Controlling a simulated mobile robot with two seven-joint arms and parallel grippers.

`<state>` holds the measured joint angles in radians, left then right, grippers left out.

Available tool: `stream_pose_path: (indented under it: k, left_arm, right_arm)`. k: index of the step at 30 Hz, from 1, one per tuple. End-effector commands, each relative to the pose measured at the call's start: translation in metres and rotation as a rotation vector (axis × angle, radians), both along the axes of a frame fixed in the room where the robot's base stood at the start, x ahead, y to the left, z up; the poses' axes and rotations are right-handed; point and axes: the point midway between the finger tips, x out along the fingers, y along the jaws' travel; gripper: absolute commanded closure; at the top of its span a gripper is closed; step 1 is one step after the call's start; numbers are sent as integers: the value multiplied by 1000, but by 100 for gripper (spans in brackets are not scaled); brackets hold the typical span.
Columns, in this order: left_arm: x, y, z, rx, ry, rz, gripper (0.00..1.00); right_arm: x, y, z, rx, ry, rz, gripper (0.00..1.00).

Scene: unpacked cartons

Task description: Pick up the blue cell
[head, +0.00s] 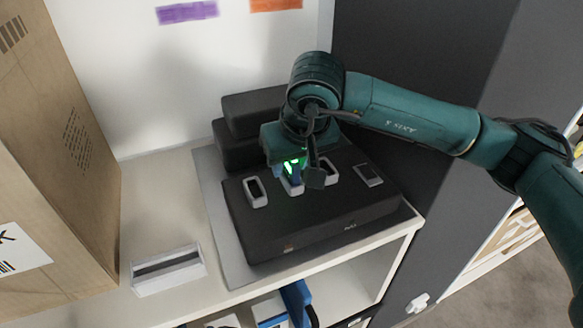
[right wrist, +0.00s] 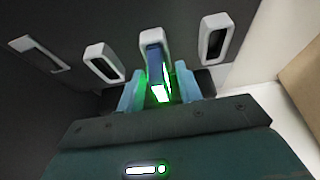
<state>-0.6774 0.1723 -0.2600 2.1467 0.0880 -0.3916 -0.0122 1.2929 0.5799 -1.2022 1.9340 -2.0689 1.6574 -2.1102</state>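The blue cell (head: 292,184) stands in a white-rimmed slot of the dark charger block (head: 290,225). In the right wrist view the blue cell (right wrist: 154,55) shows as a dark blue face with a bright green-lit part nearer me. My right gripper (head: 292,172) points down over this slot. In the wrist view its two teal fingers (right wrist: 160,92) stand apart on either side of the cell, and the gripper looks open. The wrist partly hides the cell in the head view. My left gripper is not in view.
Other white-rimmed slots flank the cell, including one at left (head: 255,191). A white slotted holder (head: 168,270) sits on the shelf at front left. A large carton (head: 60,150) stands at left. A dark panel (head: 400,60) rises behind my right arm.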

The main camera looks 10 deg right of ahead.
Motion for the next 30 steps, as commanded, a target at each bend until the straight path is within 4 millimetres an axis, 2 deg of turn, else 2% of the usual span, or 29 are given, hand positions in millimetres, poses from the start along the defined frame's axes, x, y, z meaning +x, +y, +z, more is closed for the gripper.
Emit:
stream_pose_path:
  k: [2, 12, 26, 30]
  left_arm:
    - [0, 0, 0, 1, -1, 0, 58]
    - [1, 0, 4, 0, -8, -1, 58]
    - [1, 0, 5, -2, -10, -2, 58]
    - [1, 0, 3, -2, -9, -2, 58]
  right_arm:
    - [0, 0, 0, 0, 0, 0, 71]
    - [0, 0, 0, 0, 0, -1, 99]
    - [0, 0, 2, 1, -1, -1, 100]
    - [1, 0, 15, 0, -4, -1, 100]
